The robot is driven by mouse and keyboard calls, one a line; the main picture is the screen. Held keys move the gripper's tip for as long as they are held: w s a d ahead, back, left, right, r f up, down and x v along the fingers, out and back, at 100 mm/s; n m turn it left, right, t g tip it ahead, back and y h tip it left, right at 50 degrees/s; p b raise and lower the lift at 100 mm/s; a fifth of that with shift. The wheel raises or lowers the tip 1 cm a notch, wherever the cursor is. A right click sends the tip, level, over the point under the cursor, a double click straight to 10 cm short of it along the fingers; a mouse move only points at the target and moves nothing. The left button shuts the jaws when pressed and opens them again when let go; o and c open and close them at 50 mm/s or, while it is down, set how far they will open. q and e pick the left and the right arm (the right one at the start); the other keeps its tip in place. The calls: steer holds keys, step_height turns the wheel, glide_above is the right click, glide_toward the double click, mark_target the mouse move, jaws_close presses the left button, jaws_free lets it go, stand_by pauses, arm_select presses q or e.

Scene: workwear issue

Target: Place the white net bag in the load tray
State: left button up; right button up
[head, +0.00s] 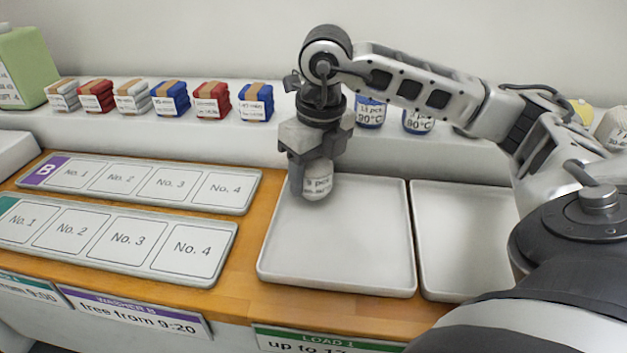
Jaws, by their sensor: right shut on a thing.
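My right gripper (312,175) is shut on a white net bag (319,181) with a printed label reading "pcs". It holds the bag upright over the back left part of the load tray (340,283), a shallow white tray above the "LOAD 1" label. I cannot tell whether the bag touches the tray floor. The gripper fingers and palm hide the bag's top and left side. The rest of the tray is empty. My left gripper does not show.
A second empty white tray (462,290) is right of the load tray, partly behind my right arm. Two boards with numbered fields, one marked B (228,205), lie left. Folded bundles (171,99) and blue bags (369,112) stand on the back ledge. A green container (28,65) is far left.

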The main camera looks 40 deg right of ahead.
steer(key=shift+f, duration=1)
steer(key=shift+s+f, duration=0.1)
steer(key=shift+f, duration=0.05)
steer(key=o, duration=1)
steer(key=r, duration=0.4)
steer(key=s+r, duration=0.1)
steer(key=r, duration=0.3)
steer(key=r+p, duration=0.1)
steer(key=r, duration=0.3)
steer(key=shift+s+r, duration=0.15)
steer(key=shift+s, duration=0.05)
